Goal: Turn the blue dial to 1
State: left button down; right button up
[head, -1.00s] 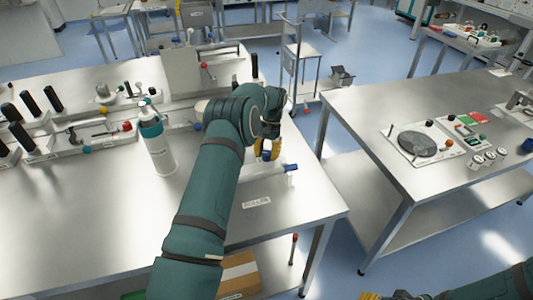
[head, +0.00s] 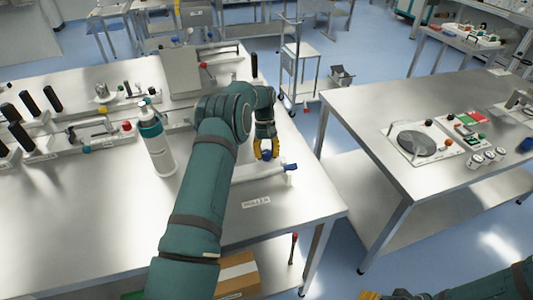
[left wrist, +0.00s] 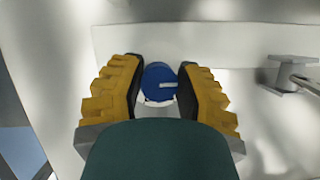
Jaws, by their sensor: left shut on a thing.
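The blue dial (head: 266,156) sits on a pale fixture (head: 250,176) near the right edge of the left table. My left gripper (head: 265,150) points down at it with its yellow fingers on either side. In the left wrist view the blue dial (left wrist: 159,82) lies between the two fingers, and my left gripper (left wrist: 160,88) is shut on it. A pale pointer mark on the dial points right in that view. No number can be read beside the dial. My right gripper (head: 378,296) shows only as a yellow tip at the bottom edge, and its jaws cannot be made out.
A blue-handled valve (head: 290,168) stands just right of the dial. A white bottle with a teal top (head: 157,140) stands left of my arm. A second table (head: 350,110) stands right, across a gap.

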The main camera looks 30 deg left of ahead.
pick_arm(q)
jog(key=shift+s+f, duration=0.1)
jog(key=shift+f, duration=0.05)
jog(key=c, duration=0.6)
grip_release()
jog(key=v, duration=0.7)
jog(key=shift+r, duration=0.3)
